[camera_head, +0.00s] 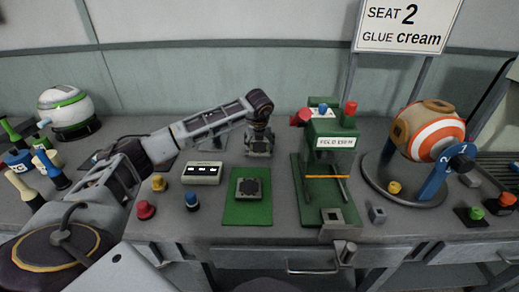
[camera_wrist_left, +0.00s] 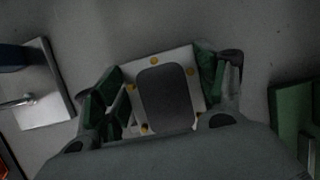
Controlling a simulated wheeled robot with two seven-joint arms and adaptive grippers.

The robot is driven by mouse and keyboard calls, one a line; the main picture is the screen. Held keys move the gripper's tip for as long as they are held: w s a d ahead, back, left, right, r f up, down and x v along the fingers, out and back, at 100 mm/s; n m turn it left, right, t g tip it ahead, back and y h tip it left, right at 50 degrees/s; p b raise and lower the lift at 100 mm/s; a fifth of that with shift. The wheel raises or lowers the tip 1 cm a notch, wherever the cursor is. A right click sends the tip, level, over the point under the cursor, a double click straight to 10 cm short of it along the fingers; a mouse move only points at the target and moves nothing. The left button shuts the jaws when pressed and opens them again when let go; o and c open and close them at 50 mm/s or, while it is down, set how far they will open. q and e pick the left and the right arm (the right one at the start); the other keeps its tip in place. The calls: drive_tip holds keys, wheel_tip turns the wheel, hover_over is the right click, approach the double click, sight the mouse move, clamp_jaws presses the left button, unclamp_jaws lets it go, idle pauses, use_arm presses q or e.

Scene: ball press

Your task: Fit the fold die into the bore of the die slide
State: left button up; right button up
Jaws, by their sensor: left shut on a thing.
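My left gripper (camera_head: 259,137) reaches over the grey table behind the green mat, pointing down. In the left wrist view its green-padded fingers (camera_wrist_left: 160,95) are shut on a light square block (camera_wrist_left: 186,58) with a dark rounded face and yellow dots. I cannot tell whether this block is the fold die. The green press (camera_head: 322,165) stands to the right. At its front end is a grey square piece with a dark opening (camera_head: 332,215), apparently the die slide and its bore. A small grey block (camera_head: 377,214) sits beside it. My right gripper is not in view.
A dark square block lies on the green mat (camera_head: 246,216). A pale box with a display (camera_head: 201,173) stands left of it. An orange-white drum (camera_head: 432,131) on a blue stand is at right.

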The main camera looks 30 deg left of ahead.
sight(260, 144)
use_arm(q)
drive_tip(key=shift+r, duration=0.15)
drive_tip(key=shift+c, duration=0.4)
drive_tip(key=shift+r, duration=0.5)
wheel_tip(260, 144, up, 8)
drive_tip(key=shift+f+p, duration=0.2)
drive_tip(key=shift+p, duration=0.5)
drive_tip(key=shift+r, duration=0.65)
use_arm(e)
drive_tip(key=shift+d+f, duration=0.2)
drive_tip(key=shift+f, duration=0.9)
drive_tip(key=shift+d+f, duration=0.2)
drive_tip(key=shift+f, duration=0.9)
use_arm(q)
drive_tip(key=shift+f, duration=0.1)
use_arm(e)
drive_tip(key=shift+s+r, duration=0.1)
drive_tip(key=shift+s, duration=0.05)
